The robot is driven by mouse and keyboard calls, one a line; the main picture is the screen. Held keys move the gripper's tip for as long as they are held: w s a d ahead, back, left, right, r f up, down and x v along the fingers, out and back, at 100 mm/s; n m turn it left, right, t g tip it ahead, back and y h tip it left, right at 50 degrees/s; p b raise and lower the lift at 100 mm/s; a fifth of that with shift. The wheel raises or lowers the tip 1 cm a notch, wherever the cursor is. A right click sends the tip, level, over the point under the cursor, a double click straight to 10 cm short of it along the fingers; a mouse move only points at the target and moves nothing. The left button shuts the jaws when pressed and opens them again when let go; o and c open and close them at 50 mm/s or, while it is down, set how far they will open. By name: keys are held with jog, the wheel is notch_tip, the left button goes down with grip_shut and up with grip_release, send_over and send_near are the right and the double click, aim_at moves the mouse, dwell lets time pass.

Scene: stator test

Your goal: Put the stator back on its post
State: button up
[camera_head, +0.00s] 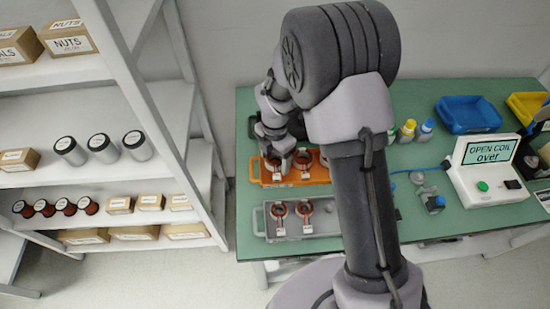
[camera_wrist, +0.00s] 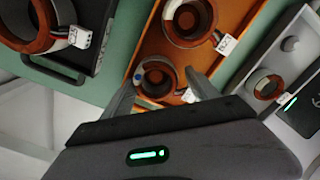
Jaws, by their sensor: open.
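My gripper (camera_head: 287,160) is over the left end of the orange tray (camera_head: 290,182). In the wrist view, its fingers (camera_wrist: 160,92) are open on either side of a copper-coloured stator ring (camera_wrist: 157,78) with a blue dot and white tag. I cannot tell whether they touch it or whether it sits on a post. Another tagged stator (camera_wrist: 187,22) lies farther along the orange tray. A stator (camera_wrist: 265,87) and a bare round post (camera_wrist: 290,44) show in the grey tray. The dark tray (camera_wrist: 98,55) holds a larger-looking stator (camera_wrist: 32,22).
The grey tray (camera_head: 325,226) lies in front of the orange one on the green table (camera_head: 440,225). A tester (camera_head: 490,170) at right reads "OPEN COIL over". Bottles (camera_head: 425,129) and a blue bin (camera_head: 468,114) stand behind. A stocked shelf (camera_head: 95,180) is at left.

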jog(key=shift+r+p, duration=1.9)
jog(key=shift+r, duration=0.55)
jog(key=o, duration=0.6)
jog(key=shift+f, duration=0.1)
notch_tip(320, 180, up, 18)
jog(key=p, duration=0.5)
jog(key=shift+f+p, duration=0.25)
jog(key=shift+p, duration=0.05)
jog(key=s+d+r+m+t+b, duration=0.2)
jog(key=s+m+b, duration=0.1)
jog(key=s+m, duration=0.4)
jog(key=s+d+r+m+t+y+b, duration=0.1)
jog(key=s+d+r+m+t+b, duration=0.1)
jog(key=s+m, duration=0.6)
jog(key=s+d+r+m+t+y+b, duration=0.1)
jog(key=s+m+b, duration=0.3)
jog(key=m, duration=1.1)
jog(key=shift+s+d+r+t, duration=0.15)
jog(key=shift+s, duration=0.4)
jog(key=shift+s+d+r+t, duration=0.1)
jog(key=shift+s+r, duration=0.05)
jog(key=shift+s, duration=0.4)
jog(key=shift+s+d+r+t, duration=0.15)
jog(key=shift+s, duration=0.4)
